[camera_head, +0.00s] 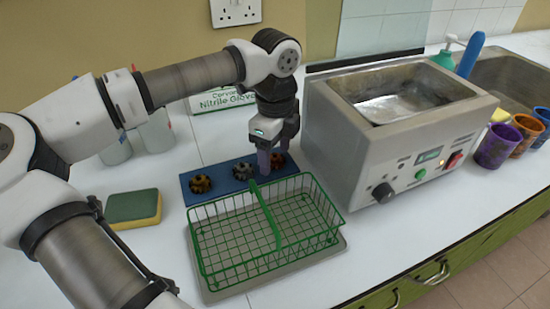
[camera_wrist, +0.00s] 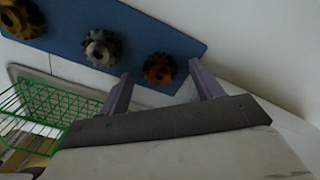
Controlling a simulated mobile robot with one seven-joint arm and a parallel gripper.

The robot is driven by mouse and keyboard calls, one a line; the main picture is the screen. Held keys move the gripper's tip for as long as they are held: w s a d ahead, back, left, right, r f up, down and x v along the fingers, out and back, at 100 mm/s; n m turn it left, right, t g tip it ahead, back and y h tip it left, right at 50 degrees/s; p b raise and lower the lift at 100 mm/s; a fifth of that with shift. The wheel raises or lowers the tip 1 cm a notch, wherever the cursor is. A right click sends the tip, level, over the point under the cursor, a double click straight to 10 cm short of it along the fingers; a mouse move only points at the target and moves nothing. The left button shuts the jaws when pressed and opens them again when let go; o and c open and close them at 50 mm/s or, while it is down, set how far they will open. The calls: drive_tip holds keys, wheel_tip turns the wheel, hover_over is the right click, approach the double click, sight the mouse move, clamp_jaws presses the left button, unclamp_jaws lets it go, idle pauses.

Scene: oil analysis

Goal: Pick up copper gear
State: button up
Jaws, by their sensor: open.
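The copper gear (camera_wrist: 159,69) is reddish orange and lies on a blue mat (camera_wrist: 150,30) at the mat's end. It also shows in the head view (camera_head: 278,160), partly behind my gripper. In the wrist view my gripper (camera_wrist: 160,80) is open, with one purple finger on each side of the gear's near edge. The fingers look apart from the gear; how high they are above it I cannot tell. A silver gear (camera_head: 242,170) and a brass-coloured gear (camera_head: 200,184) lie in a row to its left on the mat.
A green wire basket (camera_head: 318,190) on a tray stands just in front of the mat. A grey ultrasonic bath (camera_head: 350,145) stands close on the right. A sponge (camera_head: 135,207) lies left. A nitrile glove box (camera_head: 222,101) stands behind.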

drive_tip(key=c, duration=1.2)
drive_tip(key=shift+r, duration=0.15)
